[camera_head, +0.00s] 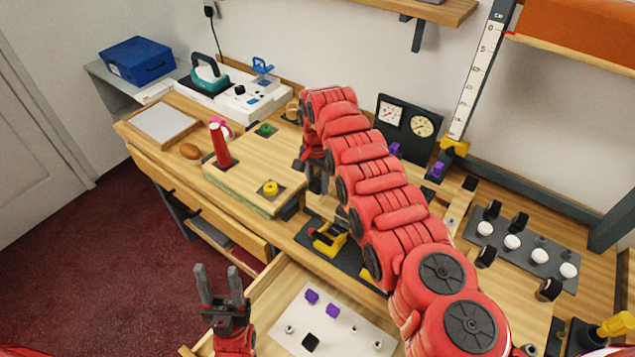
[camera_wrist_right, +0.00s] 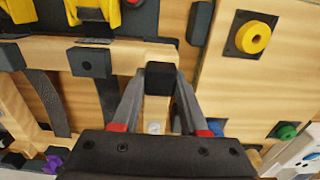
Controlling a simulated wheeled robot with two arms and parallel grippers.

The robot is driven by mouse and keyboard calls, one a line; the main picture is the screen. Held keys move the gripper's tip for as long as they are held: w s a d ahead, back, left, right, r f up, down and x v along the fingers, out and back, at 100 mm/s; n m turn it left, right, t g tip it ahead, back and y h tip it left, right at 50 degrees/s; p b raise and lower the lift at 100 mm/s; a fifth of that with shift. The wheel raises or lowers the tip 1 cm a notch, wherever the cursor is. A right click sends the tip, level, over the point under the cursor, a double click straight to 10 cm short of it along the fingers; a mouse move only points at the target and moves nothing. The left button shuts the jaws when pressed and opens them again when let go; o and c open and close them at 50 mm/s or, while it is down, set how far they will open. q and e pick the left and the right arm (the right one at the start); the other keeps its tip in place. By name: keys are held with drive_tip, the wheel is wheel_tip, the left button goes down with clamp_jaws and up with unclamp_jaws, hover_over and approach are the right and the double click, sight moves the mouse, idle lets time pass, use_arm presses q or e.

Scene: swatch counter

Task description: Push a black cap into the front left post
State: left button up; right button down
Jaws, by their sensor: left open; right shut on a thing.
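My right gripper (camera_wrist_right: 160,80) is shut on a small black cap (camera_wrist_right: 161,76) in the right wrist view. A pale wooden bar (camera_wrist_right: 157,110) shows between the fingers, lined up with the cap. I cannot tell whether the cap is seated on a post. In the head view the right gripper (camera_head: 316,178) points down beside the wooden board, and my arm hides much of what is near it. My left gripper (camera_head: 218,280) is open and empty above the front edge by the open drawer. Another black cap (camera_head: 310,342) lies in the drawer.
The drawer's white panel (camera_head: 290,312) holds purple blocks (camera_head: 332,310) and small metal parts. A wooden board (camera_head: 235,185) with a yellow ring (camera_head: 270,188) stands left of the right gripper. A red bottle (camera_head: 220,145) stands on it. A grey plate (camera_head: 525,245) with white knobs lies right.

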idle(0.4)
drive_tip(key=shift+s+f+b, duration=0.1)
drive_tip(key=shift+f+b, duration=0.3)
drive_tip(key=shift+b, duration=0.2)
idle(0.3)
